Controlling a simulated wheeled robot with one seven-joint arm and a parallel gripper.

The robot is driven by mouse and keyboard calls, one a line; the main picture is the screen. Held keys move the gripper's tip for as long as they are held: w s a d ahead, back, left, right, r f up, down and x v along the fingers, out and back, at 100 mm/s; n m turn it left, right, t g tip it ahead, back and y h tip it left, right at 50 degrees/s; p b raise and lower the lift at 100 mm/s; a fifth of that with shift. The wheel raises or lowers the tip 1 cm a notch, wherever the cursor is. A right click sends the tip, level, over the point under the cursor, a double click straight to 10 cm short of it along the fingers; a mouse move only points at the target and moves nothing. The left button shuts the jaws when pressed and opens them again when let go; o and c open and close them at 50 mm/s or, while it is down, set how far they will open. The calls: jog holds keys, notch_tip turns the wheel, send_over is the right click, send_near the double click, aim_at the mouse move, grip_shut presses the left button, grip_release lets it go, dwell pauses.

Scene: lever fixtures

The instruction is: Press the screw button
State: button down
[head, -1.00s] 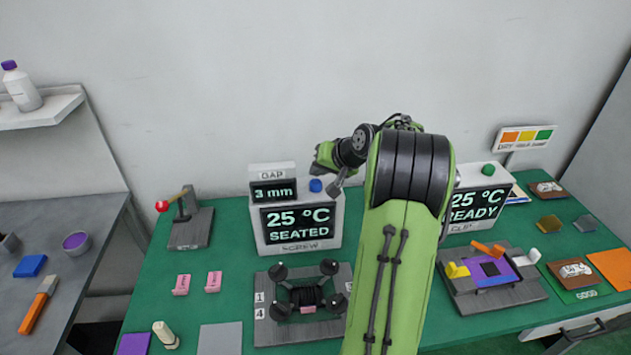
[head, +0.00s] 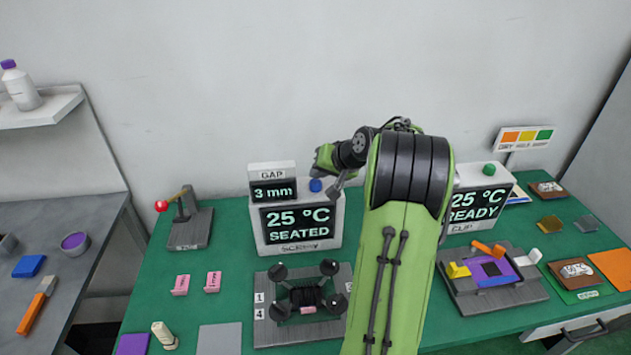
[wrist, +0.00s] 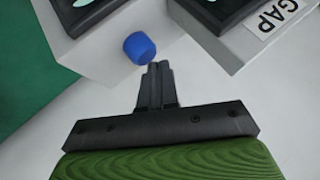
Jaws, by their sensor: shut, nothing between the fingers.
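The screw unit is a white box (head: 257,235) with a dark display reading 25 °C SEATED and a SCREW label below. Its blue button (head: 315,185) sits on top toward the right, and it shows large in the wrist view (wrist: 139,47). My gripper (wrist: 156,66) is shut and empty, its fingertips right beside the button's edge. I cannot tell whether they touch it. In the head view, my gripper (head: 337,189) hangs just right of the button, partly hidden by my arm.
A GAP display (head: 273,191) reading 3 mm stands left of the button. The clip unit (head: 478,208) with a green button (head: 489,169) is at right. In front lies a screw fixture (head: 268,334) with several dark knobs. A red-knobbed lever (head: 184,205) stands at left.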

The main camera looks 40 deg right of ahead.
aim_at(318, 183)
jog(key=shift+f+b, duration=0.4)
jog(key=shift+f, duration=0.2)
dwell(0.3)
jog(key=shift+r+p, duration=0.95)
jog(key=shift+r, duration=0.1)
notch_tip(318, 183, up, 5)
jog(key=p, duration=0.4)
jog(key=shift+r+p, duration=0.1)
jog(key=shift+p, duration=0.25)
